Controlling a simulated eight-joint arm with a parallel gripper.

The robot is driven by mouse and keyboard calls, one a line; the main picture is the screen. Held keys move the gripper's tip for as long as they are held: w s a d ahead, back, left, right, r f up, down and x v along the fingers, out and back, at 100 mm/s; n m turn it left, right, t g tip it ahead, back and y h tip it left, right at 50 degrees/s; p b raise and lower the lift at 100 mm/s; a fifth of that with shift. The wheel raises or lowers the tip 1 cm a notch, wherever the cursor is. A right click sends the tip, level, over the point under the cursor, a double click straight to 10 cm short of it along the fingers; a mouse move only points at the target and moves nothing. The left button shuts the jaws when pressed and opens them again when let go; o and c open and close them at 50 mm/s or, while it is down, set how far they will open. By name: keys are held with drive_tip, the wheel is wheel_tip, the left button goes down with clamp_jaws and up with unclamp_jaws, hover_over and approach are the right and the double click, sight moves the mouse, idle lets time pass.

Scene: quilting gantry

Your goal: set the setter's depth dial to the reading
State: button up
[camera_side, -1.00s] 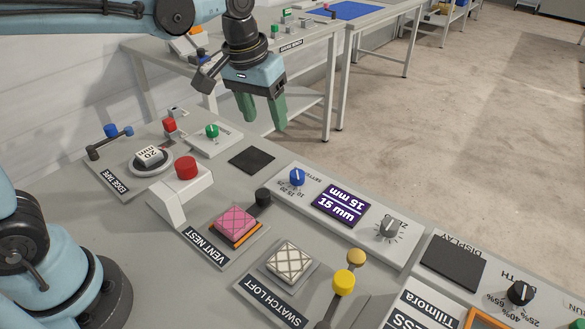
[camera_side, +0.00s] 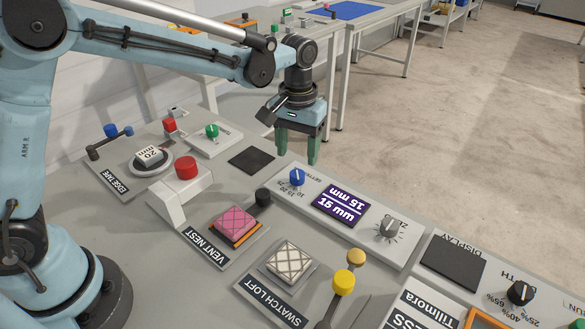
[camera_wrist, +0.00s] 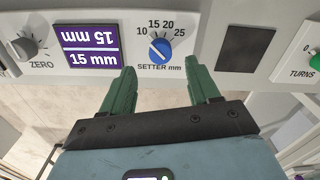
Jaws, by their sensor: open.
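The setter's depth dial (camera_side: 297,177) is a blue knob on a pale panel. In the wrist view the dial (camera_wrist: 160,48) sits above the label SETTER mm, inside marks 10, 15, 20 and 25. A pale pointer shows on it, but its exact setting is too small to tell. The purple display (camera_side: 341,203) reads 15 mm, printed once upright and once inverted; it also shows in the wrist view (camera_wrist: 92,47). My gripper (camera_side: 297,158) has green fingers, open and empty, close behind the dial. In the wrist view its fingertips (camera_wrist: 162,68) lie either side of the dial's column, apart from it.
The grey ZERO knob (camera_side: 389,228) is on the same panel, beyond the display. A black pad (camera_side: 251,160) and a green TURNS knob (camera_side: 211,131) lie to the dial's left. Open floor lies behind the console.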

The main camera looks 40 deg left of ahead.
sight(297, 173)
drive_tip(key=shift+f, duration=2.75)
drive_tip(key=shift+c, duration=0.2)
drive_tip(key=c, duration=1)
drive_tip(key=shift+m, duration=2.9)
drive_tip(key=o, duration=1)
